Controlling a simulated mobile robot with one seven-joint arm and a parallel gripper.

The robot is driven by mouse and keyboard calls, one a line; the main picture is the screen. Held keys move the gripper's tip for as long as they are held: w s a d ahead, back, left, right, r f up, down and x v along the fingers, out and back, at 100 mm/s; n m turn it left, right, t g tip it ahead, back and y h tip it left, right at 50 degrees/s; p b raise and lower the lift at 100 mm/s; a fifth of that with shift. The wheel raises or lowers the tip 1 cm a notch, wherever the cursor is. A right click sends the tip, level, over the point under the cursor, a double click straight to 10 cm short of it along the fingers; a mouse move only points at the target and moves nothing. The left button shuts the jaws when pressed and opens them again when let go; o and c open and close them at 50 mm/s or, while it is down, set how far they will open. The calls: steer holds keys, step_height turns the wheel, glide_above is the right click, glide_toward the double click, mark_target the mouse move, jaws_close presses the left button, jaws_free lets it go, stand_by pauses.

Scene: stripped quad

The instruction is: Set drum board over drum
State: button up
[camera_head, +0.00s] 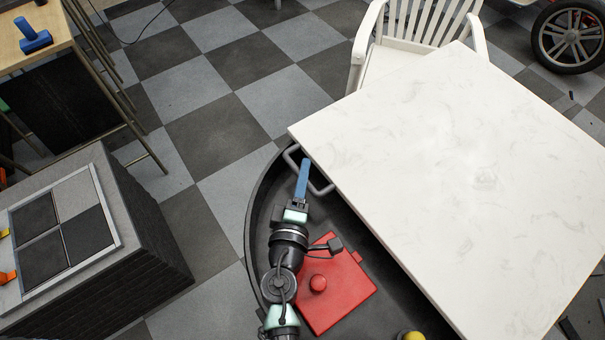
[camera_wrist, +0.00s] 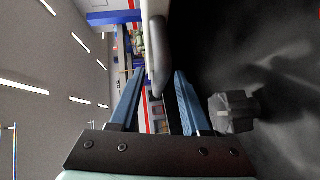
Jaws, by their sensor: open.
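My gripper (camera_head: 305,162) has blue fingers and is open. In the head view it lies over the left part of a grey bar handle (camera_head: 322,188) at the rim of a dark rounded tray or tub (camera_head: 256,215). In the wrist view a grey bar (camera_wrist: 157,55) shows between or just beyond the open fingers (camera_wrist: 157,75); I cannot tell if they touch it. A red square board with a round knob (camera_head: 345,300) lies in the dark tub, beside and partly behind my arm. No thing is clearly recognisable as the drum.
A large white marbled top (camera_head: 470,180) covers the right side, close to my gripper. A white chair (camera_head: 402,50) stands behind it. A brick-sided block with a tiled panel (camera_head: 95,265) is at left. A yellow knob (camera_head: 412,336) shows at the bottom. Checkered floor (camera_head: 215,120) is clear.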

steer(key=shift+c, duration=0.3)
jaws_close()
stand_by(1.1)
